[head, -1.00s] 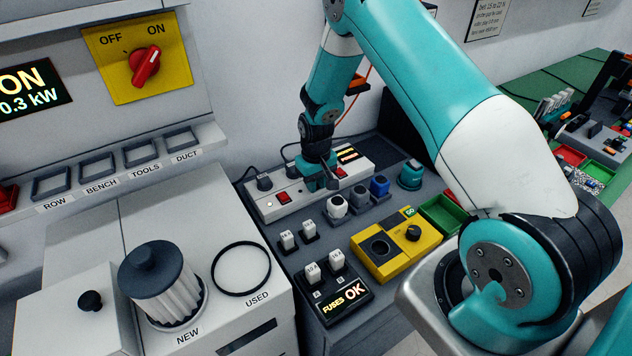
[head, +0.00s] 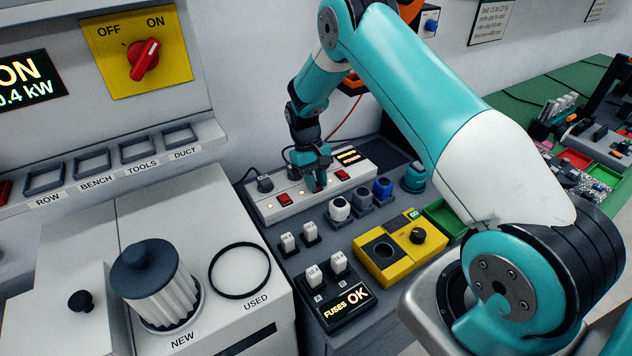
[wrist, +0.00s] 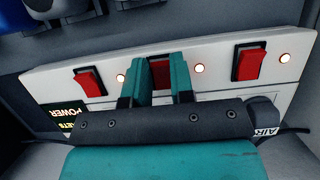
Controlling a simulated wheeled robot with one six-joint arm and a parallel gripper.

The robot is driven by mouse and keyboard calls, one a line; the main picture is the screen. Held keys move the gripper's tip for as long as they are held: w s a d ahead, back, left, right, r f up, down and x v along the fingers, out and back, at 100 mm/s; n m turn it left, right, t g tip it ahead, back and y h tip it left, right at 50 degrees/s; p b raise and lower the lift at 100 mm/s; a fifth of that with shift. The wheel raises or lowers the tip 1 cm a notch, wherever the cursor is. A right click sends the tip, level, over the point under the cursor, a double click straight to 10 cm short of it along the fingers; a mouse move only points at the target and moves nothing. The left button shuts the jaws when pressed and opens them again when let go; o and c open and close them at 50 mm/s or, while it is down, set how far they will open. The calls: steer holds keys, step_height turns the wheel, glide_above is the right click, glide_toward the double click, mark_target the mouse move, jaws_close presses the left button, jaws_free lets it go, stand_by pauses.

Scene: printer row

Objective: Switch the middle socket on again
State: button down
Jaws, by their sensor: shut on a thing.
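A white power strip (head: 262,210) lies at the back of the bench, against the wall. It carries red rocker switches; in the wrist view the middle switch (wrist: 160,72) sits between a left-hand one (wrist: 88,81) and a right-hand one (wrist: 249,62). A small lamp glows beside each, including the lamp just right of the middle switch (wrist: 200,68). My gripper (wrist: 161,78) is down at the strip, its two teal fingers on either side of the middle switch and shut on it. In the head view my gripper (head: 318,186) hides most of that switch.
White, grey and blue plugs (head: 340,208) stand close in front of the strip. A yellow tester (head: 388,262) and fuse box (head: 335,303) are nearer. A grey plug marked AIR (wrist: 265,118) and cords lie close to my gripper. The wall display (head: 28,80) reads ON.

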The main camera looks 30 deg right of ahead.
steer(key=c, duration=1)
jaws_free()
steer(key=shift+w+r, duration=0.1)
steer(key=shift+b+v, duration=2.05)
steer(key=shift+v, duration=6.55)
